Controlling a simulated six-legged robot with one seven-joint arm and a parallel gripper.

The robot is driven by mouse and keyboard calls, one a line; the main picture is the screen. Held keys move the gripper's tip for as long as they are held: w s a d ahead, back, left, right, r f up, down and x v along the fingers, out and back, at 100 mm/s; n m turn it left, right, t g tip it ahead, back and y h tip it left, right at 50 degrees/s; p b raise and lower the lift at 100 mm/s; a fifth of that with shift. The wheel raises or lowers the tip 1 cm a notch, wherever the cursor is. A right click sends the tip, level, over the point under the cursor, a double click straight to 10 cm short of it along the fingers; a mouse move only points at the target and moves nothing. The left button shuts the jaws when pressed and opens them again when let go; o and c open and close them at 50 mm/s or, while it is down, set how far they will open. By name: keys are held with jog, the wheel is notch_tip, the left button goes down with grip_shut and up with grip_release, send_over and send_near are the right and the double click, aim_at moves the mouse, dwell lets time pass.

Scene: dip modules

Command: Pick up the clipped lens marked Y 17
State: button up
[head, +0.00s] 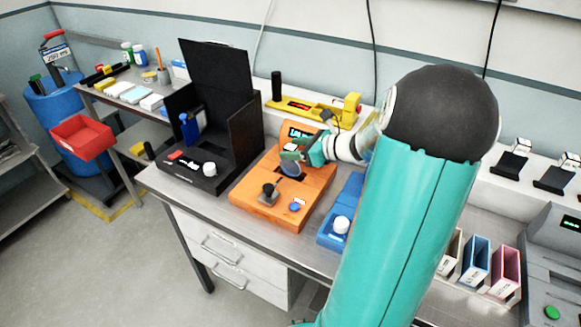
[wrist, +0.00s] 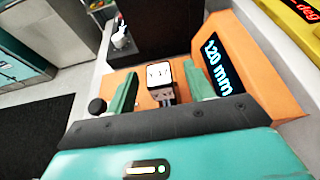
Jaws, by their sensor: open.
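The lens marked Y 17 (wrist: 159,74) shows in the wrist view as a white, dark-edged label face on a small brownish clip or stem. It stands at the orange device (wrist: 262,70), whose display reads 120 mm. My gripper (wrist: 161,84) is open, with one green finger on each side of the lens; I cannot tell whether either touches it.
A black device with a raised panel (head: 215,75) stands left of the orange one. A blue device (head: 335,220) is at its right, partly behind my arm. A yellow device (head: 310,107) lies behind. Coloured holders (head: 475,258) stand further right.

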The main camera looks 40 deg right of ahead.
aim_at(285, 148)
jog(key=x, duration=0.3)
jog(key=shift+w+a+f, duration=0.15)
grip_shut()
